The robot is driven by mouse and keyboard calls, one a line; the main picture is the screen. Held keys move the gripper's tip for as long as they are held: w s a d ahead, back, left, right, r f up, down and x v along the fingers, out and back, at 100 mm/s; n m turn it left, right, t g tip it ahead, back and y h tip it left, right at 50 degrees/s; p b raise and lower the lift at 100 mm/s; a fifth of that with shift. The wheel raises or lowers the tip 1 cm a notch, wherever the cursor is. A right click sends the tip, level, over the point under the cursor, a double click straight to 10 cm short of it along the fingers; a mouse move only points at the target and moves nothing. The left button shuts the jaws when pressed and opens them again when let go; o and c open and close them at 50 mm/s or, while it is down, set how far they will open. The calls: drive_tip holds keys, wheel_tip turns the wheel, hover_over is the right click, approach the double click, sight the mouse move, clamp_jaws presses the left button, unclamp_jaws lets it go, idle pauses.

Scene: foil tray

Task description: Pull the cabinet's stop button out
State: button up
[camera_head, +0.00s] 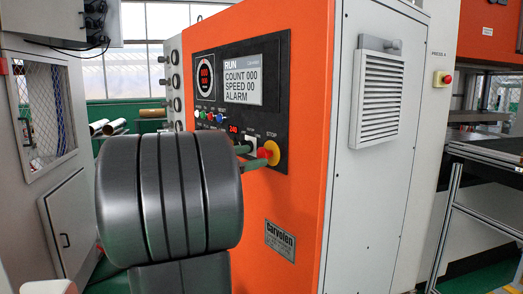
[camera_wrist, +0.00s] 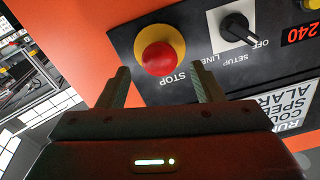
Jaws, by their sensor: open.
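The stop button (camera_wrist: 159,58) is a red mushroom head on a yellow collar (camera_wrist: 178,42), with STOP printed beside it. It sits on the dark control panel of the orange cabinet (camera_head: 300,100). In the head view the red button (camera_head: 264,153) shows at the panel's lower right, partly behind my fingers. My gripper (camera_wrist: 160,76) is open and empty. In the wrist view its two fingertips lie left and right of the button's lower edge. In the head view my gripper (camera_head: 251,157) points at the button; contact cannot be told.
A black selector knob (camera_wrist: 236,28) on a white plate is next to the button. Small coloured buttons (camera_head: 210,117) and a display (camera_head: 243,80) are on the same panel. A second red button (camera_head: 446,79) is on a machine at the far right.

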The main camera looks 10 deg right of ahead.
sight(260, 156)
drive_tip(key=shift+p+x, duration=0.45)
drive_tip(key=shift+x, duration=1.7)
clamp_jaws()
drive_tip(key=shift+f+b, duration=0.2)
drive_tip(key=shift+b, duration=0.15)
